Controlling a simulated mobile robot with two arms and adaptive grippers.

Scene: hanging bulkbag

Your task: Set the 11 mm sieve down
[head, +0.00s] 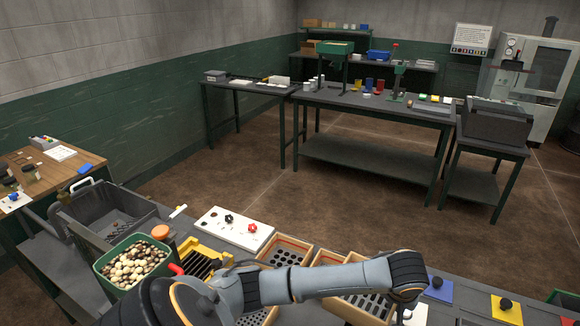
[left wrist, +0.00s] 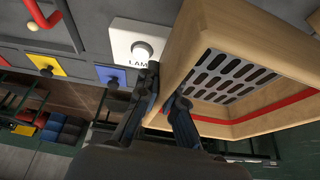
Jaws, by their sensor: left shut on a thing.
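My left gripper (head: 408,297) reaches in over the bench with its fingers down, mostly hidden by its own wrist. In the left wrist view its fingers (left wrist: 166,100) are shut on one wall of a wooden sieve (left wrist: 255,28). This sieve has a metal plate with long slots and a red band inside. In the head view the held sieve (head: 372,303) shows partly below my forearm. No size mark is readable, so I cannot tell whether it is the 11 mm one. Whether it touches the bench is unclear. My right gripper does not show.
Other wooden sieves (head: 288,248) stand to the left, partly behind my arm. A white lamp button panel (left wrist: 140,46), a blue panel (head: 439,287) and a yellow panel (head: 506,309) lie to the right. A green bin of nuts (head: 133,268) stands at left.

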